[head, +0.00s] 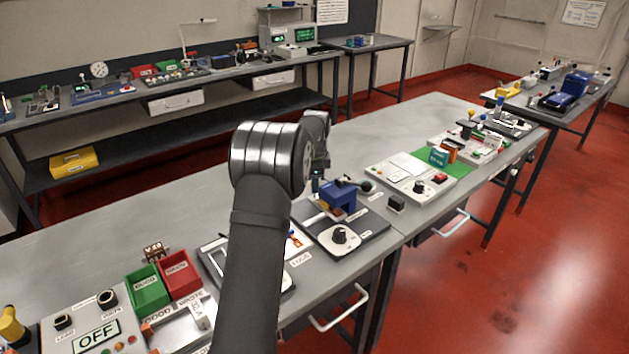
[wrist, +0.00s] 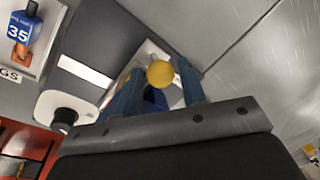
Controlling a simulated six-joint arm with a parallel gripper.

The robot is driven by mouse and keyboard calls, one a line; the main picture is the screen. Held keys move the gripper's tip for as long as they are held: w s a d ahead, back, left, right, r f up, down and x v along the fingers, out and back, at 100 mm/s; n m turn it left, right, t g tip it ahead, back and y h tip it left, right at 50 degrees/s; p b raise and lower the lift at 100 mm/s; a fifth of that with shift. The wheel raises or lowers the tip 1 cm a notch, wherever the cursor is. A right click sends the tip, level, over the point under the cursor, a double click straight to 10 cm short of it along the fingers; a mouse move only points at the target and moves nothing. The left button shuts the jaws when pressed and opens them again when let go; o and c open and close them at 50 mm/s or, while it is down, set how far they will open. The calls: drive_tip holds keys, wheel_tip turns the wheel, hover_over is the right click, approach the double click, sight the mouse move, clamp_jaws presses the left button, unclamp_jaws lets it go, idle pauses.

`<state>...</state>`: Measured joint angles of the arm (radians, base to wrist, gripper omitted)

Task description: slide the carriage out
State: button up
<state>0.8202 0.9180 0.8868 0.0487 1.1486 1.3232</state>
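A small fixture with a blue block (head: 338,196) stands on a dark base plate (head: 371,225) near the front edge of the middle bench. In the wrist view, a round yellow knob (wrist: 160,74) shows between the two fingers of my gripper (wrist: 160,68). The fingers stand apart, with a gap beside the knob, and no firm hold shows. Part of the blue block (wrist: 154,100) shows below the knob between the fingers. Which part is the carriage I cannot tell. In the head view, my gripper (head: 318,172) is just behind the fixture, partly hidden by my arm.
A white dial plate with a black knob (head: 340,236) sits at the front of the base plate. A black-balled lever (head: 367,186) and a small black box (head: 396,203) are to the right. A white panel (head: 404,170) lies beyond.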

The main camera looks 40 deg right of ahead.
clamp_jaws()
drive_tip(key=shift+a, duration=3.75)
unclamp_jaws()
wheel_tip(320, 180, up, 17)
drive_tip(key=s+a, duration=0.1)
drive_tip(key=s, duration=0.1)
drive_tip(key=shift+s+a, duration=0.4)
